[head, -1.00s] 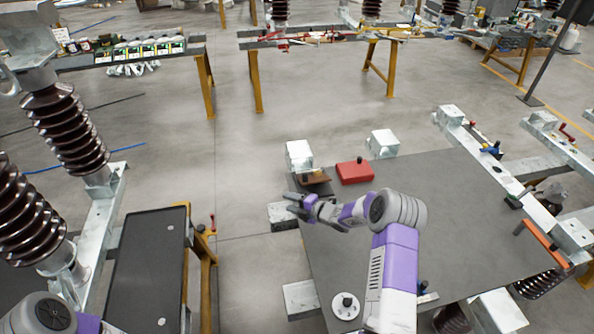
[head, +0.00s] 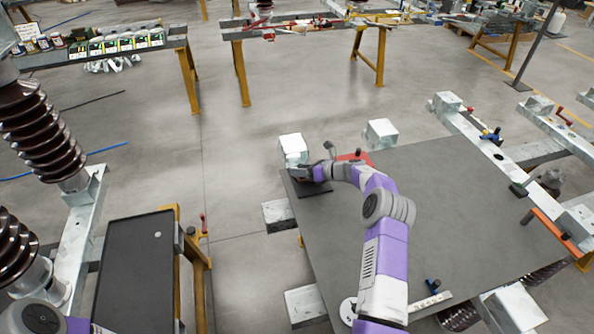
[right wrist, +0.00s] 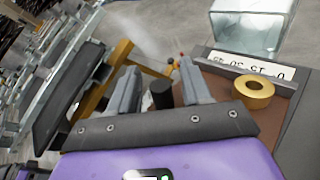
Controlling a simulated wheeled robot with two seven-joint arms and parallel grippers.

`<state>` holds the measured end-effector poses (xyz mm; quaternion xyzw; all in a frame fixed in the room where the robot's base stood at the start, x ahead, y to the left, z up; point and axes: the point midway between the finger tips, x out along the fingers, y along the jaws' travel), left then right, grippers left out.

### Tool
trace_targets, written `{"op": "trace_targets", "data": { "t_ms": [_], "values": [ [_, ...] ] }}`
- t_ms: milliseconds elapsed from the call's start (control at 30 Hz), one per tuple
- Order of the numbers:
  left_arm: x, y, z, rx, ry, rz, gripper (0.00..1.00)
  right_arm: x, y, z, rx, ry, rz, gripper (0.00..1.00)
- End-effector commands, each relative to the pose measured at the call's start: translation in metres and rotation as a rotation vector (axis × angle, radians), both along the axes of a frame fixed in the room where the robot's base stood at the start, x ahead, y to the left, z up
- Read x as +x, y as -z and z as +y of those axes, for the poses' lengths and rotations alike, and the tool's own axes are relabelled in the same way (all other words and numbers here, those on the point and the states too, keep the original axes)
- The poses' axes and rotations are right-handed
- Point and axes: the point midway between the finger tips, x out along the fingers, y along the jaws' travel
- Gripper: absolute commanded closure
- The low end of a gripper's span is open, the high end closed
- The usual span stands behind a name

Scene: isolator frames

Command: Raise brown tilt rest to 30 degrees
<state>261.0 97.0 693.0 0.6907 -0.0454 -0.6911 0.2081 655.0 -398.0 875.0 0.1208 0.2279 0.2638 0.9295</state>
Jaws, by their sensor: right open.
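The brown tilt rest (right wrist: 218,86) shows in the right wrist view as a brown plate. Behind it is a white scale strip (right wrist: 250,68) with upside-down numbers, and a brass ring (right wrist: 252,92) sits at its right. My right gripper (right wrist: 157,78) is open, its two fingers apart at the left of the brown plate. A dark cylindrical knob (right wrist: 161,95) shows between the fingers; I cannot tell whether they touch it. In the head view my right gripper (head: 312,173) is over the rest's dark base (head: 313,189) and hides most of the rest. My left gripper is out of view.
The rest stands at the far left corner of the grey table (head: 460,220). A pale metal block (head: 293,148) is just behind it. A red block (head: 352,156) is close on the right, partly behind my arm. The table's middle right is clear.

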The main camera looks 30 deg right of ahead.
Motion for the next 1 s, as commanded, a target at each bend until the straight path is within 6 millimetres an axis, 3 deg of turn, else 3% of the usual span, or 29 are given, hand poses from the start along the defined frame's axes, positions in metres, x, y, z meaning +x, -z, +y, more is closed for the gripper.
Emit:
{"op": "trace_targets", "data": {
  "t_ms": [133,433,733,1000],
  "values": [
    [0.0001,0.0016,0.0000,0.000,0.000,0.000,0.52,0.0095,0.0045,0.0071,0.001,0.001,0.000,0.52],
    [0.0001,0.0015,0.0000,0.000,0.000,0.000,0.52,0.0112,0.0050,0.0081,0.001,0.002,0.000,0.52],
    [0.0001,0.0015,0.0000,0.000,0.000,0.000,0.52,0.0111,0.0050,0.0081,0.002,0.002,0.001,0.98],
    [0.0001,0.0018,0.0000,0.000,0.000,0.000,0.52,0.0107,0.0050,0.0072,0.002,0.003,0.001,1.00]
  ]
}}
